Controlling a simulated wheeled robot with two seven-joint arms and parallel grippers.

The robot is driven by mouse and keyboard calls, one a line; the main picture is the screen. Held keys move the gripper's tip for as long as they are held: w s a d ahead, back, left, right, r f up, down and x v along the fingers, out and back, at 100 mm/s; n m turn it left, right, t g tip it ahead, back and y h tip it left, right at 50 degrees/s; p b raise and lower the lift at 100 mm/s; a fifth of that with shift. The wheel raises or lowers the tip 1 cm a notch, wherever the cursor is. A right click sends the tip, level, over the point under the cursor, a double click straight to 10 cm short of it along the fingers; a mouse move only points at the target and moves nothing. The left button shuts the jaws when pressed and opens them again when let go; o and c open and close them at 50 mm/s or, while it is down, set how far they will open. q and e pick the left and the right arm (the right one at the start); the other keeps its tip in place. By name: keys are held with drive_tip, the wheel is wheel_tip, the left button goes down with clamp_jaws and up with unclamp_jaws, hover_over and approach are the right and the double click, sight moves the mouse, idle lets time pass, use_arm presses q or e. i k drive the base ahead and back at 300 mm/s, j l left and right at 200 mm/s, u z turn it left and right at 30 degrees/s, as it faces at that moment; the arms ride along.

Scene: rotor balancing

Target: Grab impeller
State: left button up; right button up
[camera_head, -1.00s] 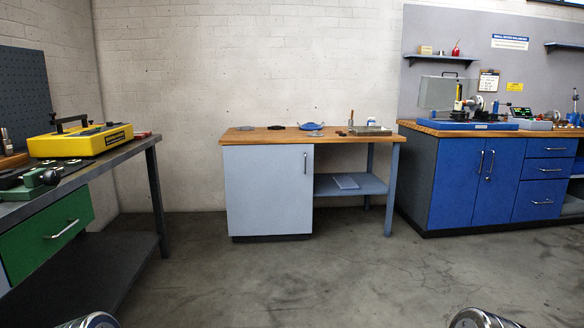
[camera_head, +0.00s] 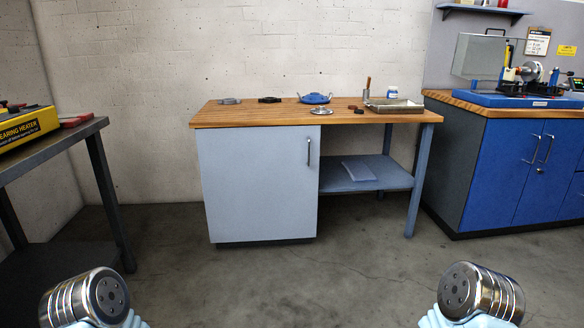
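No part is plainly recognisable as the impeller at this distance. A silver round finned-looking part (camera_head: 321,110) lies near the front of the wooden bench top, and a blue round part (camera_head: 315,98) with side lugs sits just behind it. A small black part (camera_head: 270,100) and a grey part (camera_head: 229,101) lie further left on the same bench (camera_head: 245,115). Only metal, rounded sections of my two arms show at the bottom corners. My grippers are out of view, and the bench is some way ahead of me.
A metal tray (camera_head: 394,107), a white jar (camera_head: 391,92) and a brush-like tool (camera_head: 367,88) stand at the bench's right. A dark table (camera_head: 60,145) with a yellow heater (camera_head: 25,128) is at left. Blue cabinets (camera_head: 500,165) stand right. The floor ahead is clear.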

sight(321, 111)
drive_tip(key=i, duration=0.55)
drive_tip(key=i+z, duration=0.15)
drive_tip(key=i, duration=0.45)
drive_tip(key=i+j, duration=0.15)
drive_tip(key=i, duration=0.4)
drive_tip(key=i+j+z, duration=0.15)
drive_tip(key=i, duration=0.4)
